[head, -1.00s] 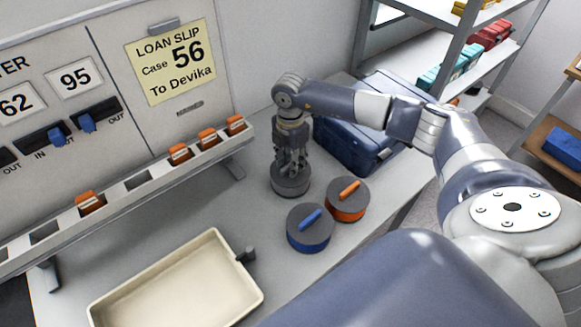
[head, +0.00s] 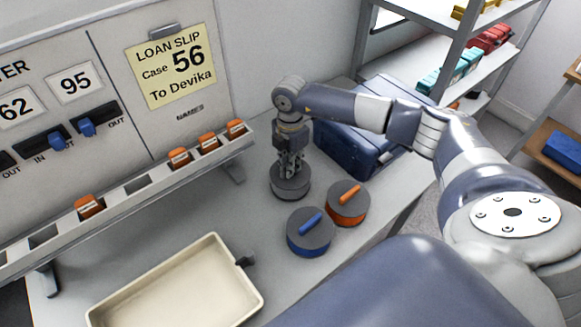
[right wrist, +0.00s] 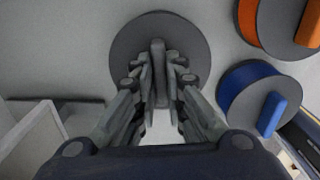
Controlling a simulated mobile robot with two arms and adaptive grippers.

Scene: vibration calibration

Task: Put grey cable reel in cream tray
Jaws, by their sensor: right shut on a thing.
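The grey cable reel (head: 289,188) stands flat on the bench, below my right gripper (head: 290,168). In the right wrist view the reel (right wrist: 128,45) is a dark grey disc with an upright grey handle bar. My right gripper (right wrist: 160,85) is shut on that handle, one finger on each side. The cream tray (head: 172,285) lies at the front left of the bench and is empty in the part that shows. My left gripper is not in view.
A blue-handled reel (head: 310,232) and an orange-handled reel (head: 348,204) stand close to the right of the grey reel. A dark blue case (head: 345,145) is behind them. A sloped rail (head: 130,202) with orange pieces runs along the panel. Bare bench lies between reel and tray.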

